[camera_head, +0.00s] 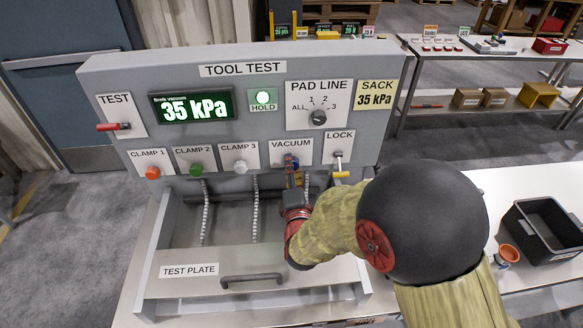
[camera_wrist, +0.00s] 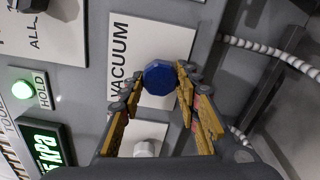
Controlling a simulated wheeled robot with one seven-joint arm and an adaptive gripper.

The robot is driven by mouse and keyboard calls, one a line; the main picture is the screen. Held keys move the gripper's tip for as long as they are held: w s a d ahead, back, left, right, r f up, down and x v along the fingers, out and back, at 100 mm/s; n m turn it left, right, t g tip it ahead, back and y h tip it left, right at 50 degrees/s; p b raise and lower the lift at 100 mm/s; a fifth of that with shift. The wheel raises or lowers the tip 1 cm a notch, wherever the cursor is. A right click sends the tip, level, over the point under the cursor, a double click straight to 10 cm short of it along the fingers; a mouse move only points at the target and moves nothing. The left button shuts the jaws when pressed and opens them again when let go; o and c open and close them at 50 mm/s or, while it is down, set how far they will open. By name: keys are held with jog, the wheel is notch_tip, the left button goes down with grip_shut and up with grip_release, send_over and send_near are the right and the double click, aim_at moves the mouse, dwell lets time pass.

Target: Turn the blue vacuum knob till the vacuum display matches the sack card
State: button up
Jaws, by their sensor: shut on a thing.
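The blue vacuum knob (camera_wrist: 159,77) sits on the white VACUUM plate and is mostly hidden by my gripper in the head view. My gripper (camera_wrist: 158,84) has its two yellow fingers around the knob, shut on it. In the head view my gripper (camera_head: 293,178) reaches up to the knob from below. The sack card (camera_head: 375,95) at the panel's right reads SACK 35 kPa. The two values match.
The green HOLD light (camera_head: 263,97) is lit. The pad line dial (camera_head: 318,117), lock lever (camera_head: 340,166), test lever (camera_head: 113,127) and orange (camera_head: 153,173), green (camera_head: 196,170) and white (camera_head: 240,166) clamp knobs are nearby. A black bin (camera_head: 543,230) and orange cup (camera_head: 507,255) stand at right.

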jog(key=o, duration=1.2)
jog(key=shift+c, duration=0.2)
jog(key=s, duration=1.2)
